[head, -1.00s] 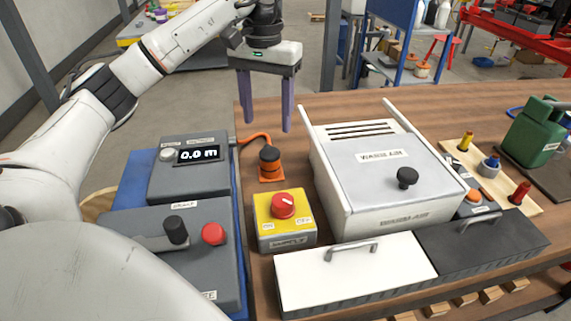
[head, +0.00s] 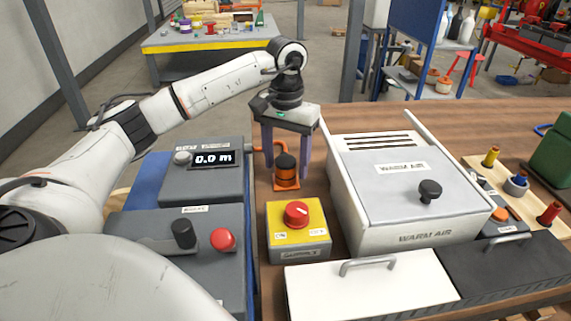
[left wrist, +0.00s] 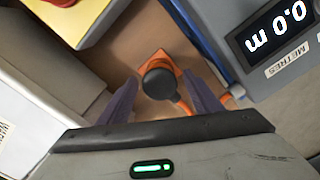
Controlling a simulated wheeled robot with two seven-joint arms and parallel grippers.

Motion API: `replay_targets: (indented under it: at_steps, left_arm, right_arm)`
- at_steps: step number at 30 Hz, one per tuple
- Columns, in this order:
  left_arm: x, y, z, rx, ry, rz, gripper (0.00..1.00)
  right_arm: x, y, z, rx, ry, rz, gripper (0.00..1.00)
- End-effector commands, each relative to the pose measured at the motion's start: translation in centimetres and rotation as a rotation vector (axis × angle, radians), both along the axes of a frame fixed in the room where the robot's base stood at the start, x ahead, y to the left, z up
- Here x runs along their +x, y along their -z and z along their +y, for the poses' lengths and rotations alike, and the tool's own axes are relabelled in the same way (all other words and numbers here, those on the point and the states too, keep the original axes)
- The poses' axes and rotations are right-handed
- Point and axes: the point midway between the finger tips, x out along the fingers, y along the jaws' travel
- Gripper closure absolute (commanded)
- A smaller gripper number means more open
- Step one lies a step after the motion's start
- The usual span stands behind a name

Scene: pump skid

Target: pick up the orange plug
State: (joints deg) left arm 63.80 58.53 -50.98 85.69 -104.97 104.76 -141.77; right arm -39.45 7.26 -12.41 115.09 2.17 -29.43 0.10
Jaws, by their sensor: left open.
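The orange plug (head: 286,180), with a black cap and an orange cable, stands upright on the wooden bench between the grey metre box and the warm air box. It also shows in the left wrist view, its black cap (left wrist: 158,82) hiding much of the orange body. My left gripper (head: 286,160) points down at the plug, its two purple fingers apart. In the left wrist view the cap appears between the fingers, with a gap on each side. The gripper is open and holds nothing. The exact height of the fingertips against the plug is hard to tell. My right gripper is not in view.
The yellow switch box (head: 298,238) with a red knob stands just in front of the plug. The warm air box (head: 370,200) is close on the right, the grey metre box (head: 180,183) on the left. White and black drawer-like boxes (head: 365,285) line the front.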

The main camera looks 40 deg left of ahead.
Motion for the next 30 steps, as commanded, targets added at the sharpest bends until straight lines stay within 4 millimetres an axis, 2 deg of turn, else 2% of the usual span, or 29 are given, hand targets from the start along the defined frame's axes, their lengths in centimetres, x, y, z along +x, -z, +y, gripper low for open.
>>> replay_targets:
  at_steps: [6, 15, 23, 26, 30]
  left_arm:
    - [0.0, 0.0, 0.0, 0.0, 0.0, -0.001, 0.41]
    - [0.0, 0.0, 0.0, 0.0, 0.0, -0.001, 0.9]
    - [0.0, -0.3, 0.0, 0.001, 0.0, -0.002, 0.91]
    - [0.1, -1.5, 0.0, 0.001, -0.001, -0.005, 0.91]
    - [0.2, -4.4, 0.0, 0.0, -0.001, -0.006, 0.91]
  right_arm:
    - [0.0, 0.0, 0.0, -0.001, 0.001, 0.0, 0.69]
    - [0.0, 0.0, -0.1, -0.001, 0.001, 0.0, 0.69]
    - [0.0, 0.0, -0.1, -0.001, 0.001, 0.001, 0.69]
    - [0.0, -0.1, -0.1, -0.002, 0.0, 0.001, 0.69]
    - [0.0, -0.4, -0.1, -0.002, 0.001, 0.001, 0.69]
